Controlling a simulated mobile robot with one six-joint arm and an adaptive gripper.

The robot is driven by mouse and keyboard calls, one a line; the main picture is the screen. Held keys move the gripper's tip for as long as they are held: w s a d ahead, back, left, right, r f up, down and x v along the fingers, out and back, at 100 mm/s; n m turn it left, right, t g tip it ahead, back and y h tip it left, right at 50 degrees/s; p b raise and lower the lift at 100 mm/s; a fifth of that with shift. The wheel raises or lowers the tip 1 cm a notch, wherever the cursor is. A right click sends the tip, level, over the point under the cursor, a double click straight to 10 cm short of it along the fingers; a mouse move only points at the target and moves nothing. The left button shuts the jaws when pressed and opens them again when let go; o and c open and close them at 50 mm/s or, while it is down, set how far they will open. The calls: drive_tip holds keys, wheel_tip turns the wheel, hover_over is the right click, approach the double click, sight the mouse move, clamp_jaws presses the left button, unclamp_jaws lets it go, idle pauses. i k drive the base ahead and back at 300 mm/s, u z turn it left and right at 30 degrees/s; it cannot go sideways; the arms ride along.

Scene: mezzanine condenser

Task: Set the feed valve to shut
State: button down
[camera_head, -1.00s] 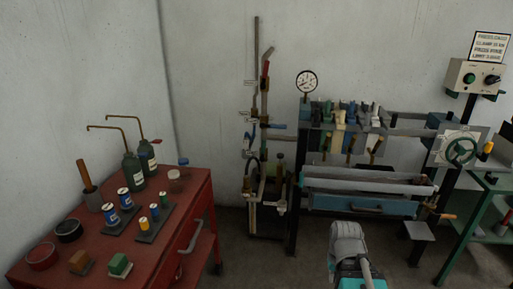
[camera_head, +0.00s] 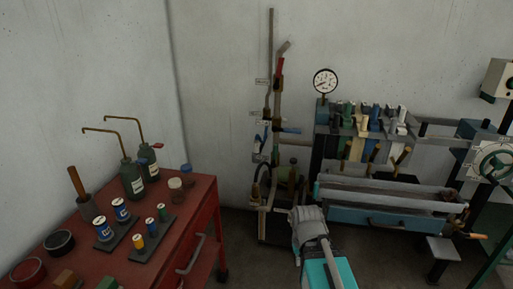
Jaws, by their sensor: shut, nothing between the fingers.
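A pipe stand (camera_head: 271,110) rises against the back wall at centre, with small label tags too small to read. It carries a lever with a red part (camera_head: 281,67) near the top, tilted up to the right, and a blue lever (camera_head: 290,130) lower down, lying nearly level. A green handwheel (camera_head: 494,165) sits on a pale dial plate at the right edge, partly cut off. I cannot tell which of these is the feed valve. My grey and teal arm (camera_head: 325,268) reaches up from the bottom, below and right of the stand; its gripper fingers do not show.
A red cart (camera_head: 205,185) with bottles and cans stands at left. Some floor (camera_head: 375,258) is open in front.

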sight(275, 154)
drive_tip(key=u, duration=0.05)
drive_tip(key=i, duration=1.25)
drive_tip(key=z, duration=0.55)
